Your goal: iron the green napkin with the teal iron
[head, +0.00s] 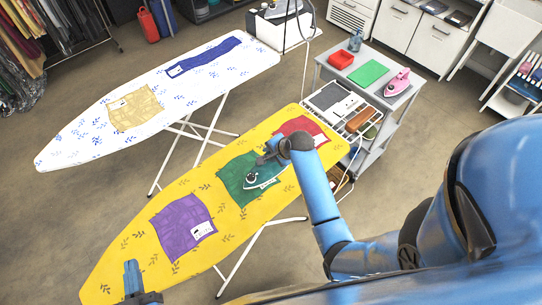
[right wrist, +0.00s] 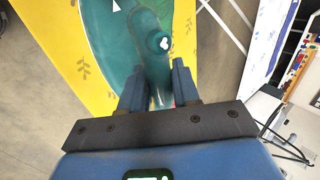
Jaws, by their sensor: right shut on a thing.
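The green napkin (head: 232,170) lies flat on the yellow ironing board (head: 130,238), between a purple napkin (head: 178,226) and a red napkin (head: 302,125). The teal iron (head: 264,178) is over the green napkin; whether its sole touches the cloth I cannot tell. My right gripper (head: 268,157) is shut on the teal iron and partly hides it. In the right wrist view the iron (right wrist: 150,45) runs between the two blue fingers, with green cloth around it. My left gripper (head: 131,270) is over the board's near left end, with nothing visible in it.
A white ironing board (head: 75,135) with a tan cloth (head: 136,108) and a blue cloth (head: 205,55) stands behind.

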